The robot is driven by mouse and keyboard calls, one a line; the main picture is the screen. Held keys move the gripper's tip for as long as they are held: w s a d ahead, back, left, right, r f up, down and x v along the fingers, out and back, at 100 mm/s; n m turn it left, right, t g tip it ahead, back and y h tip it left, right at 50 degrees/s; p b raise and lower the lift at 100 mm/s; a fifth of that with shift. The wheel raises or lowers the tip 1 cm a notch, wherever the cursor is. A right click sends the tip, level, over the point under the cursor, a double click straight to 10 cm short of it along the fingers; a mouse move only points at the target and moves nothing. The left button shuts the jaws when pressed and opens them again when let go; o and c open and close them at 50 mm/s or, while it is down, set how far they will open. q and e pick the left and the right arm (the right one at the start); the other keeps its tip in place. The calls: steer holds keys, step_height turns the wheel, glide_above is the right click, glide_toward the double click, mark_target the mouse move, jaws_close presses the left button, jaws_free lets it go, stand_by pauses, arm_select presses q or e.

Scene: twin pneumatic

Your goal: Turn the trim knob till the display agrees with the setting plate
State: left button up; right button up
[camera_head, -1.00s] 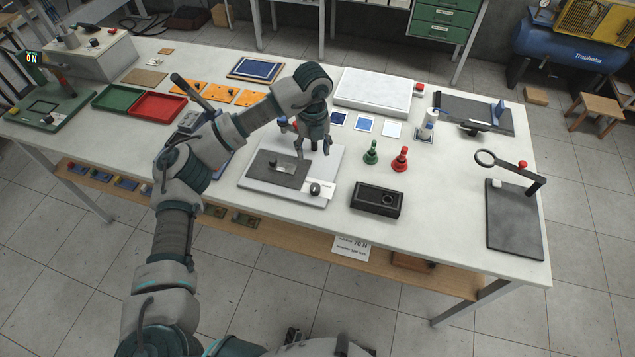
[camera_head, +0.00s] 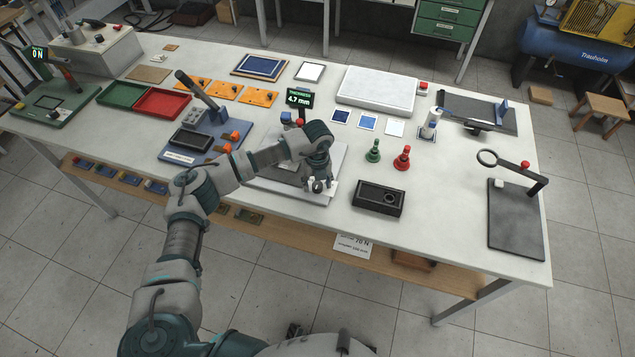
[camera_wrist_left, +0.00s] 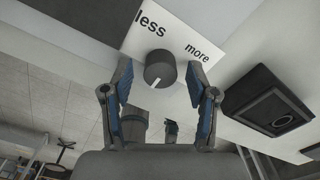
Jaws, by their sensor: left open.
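The trim knob (camera_wrist_left: 160,69) is a dark round knob with a white pointer line, beside a white label (camera_wrist_left: 180,35) marked "less" and "more". My left gripper (camera_head: 318,186) is over the front right corner of the grey device (camera_head: 338,165), hiding the knob in the head view. In the left wrist view my left gripper (camera_wrist_left: 160,88) is open, one finger on each side of the knob, with gaps showing. A small green display (camera_head: 299,98) reads 4.7 mm. A white plate (camera_head: 352,246) at the table's front reads 70 N. My right gripper is not in view.
A black box (camera_head: 378,198) with a round opening stands right of the device. Green (camera_head: 373,151) and red (camera_head: 402,158) handled pieces stand behind it. A blue lever fixture (camera_head: 190,153) is to the left. Another display (camera_head: 38,53) at far left reads 0 N.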

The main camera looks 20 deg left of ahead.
arm_select(q)
jaws_close()
